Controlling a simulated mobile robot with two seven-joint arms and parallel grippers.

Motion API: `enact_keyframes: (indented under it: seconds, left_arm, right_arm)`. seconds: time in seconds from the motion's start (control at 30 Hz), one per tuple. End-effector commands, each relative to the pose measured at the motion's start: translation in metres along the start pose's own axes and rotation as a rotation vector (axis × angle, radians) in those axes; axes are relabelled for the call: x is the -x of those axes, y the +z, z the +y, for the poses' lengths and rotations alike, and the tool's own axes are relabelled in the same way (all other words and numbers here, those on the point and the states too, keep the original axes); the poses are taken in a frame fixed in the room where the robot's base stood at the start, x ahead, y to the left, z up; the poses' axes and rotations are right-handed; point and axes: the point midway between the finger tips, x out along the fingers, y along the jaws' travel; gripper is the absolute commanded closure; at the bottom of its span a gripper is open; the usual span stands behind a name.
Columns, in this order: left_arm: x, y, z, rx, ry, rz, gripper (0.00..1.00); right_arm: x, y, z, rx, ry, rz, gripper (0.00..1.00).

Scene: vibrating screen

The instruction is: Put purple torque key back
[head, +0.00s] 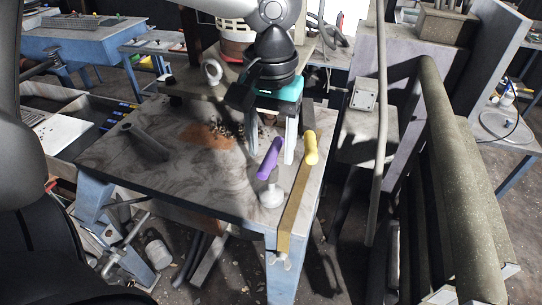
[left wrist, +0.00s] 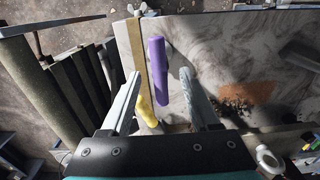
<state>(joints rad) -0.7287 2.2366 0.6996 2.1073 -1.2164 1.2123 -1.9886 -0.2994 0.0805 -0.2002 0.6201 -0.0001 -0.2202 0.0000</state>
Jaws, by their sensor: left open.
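The purple torque key (head: 269,160) shows as a purple cylinder, tilted, above the worktable near its right edge. In the left wrist view the purple key (left wrist: 157,60) lies between my fingers in the picture, with gaps on both sides. My left gripper (head: 284,158) points down over the table's right part, fingers apart. It also shows open in the left wrist view (left wrist: 160,73). I cannot tell the key's height relative to the fingertips. A yellow handle (head: 311,148) is just right of the gripper; it also shows close to one finger in the left wrist view (left wrist: 146,106). My right gripper is not in view.
A white round-based piece (head: 271,196) stands below the purple key. A brown strip (head: 294,215) runs along the right edge of the marbled worktable (head: 185,180). A dark pile (head: 228,130) and a grey cylinder (head: 147,142) lie on it. Thick rails (head: 450,170) stand at right.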

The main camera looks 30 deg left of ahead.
Motion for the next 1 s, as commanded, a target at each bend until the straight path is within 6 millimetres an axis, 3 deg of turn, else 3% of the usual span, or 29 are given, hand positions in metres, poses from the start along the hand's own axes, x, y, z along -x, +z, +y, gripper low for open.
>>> enact_keyframes:
  seconds: [0.2, 0.4, 0.6, 1.0]
  left_arm:
    - [0.048, -0.002, 0.001, 0.001, 0.001, 0.007, 0.38]
    - [0.077, -0.001, 0.000, 0.000, 0.000, 0.003, 0.38]
    - [0.087, 0.000, 0.000, -0.001, 0.000, 0.000, 0.38]
    - [0.087, 0.000, 0.000, -0.001, 0.000, 0.000, 0.38]
  right_arm:
    - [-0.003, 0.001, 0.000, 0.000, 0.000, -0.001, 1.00]
    - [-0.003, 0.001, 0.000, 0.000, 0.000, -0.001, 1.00]
    - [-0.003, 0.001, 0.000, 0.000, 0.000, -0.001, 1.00]
    - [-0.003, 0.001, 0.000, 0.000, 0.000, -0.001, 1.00]
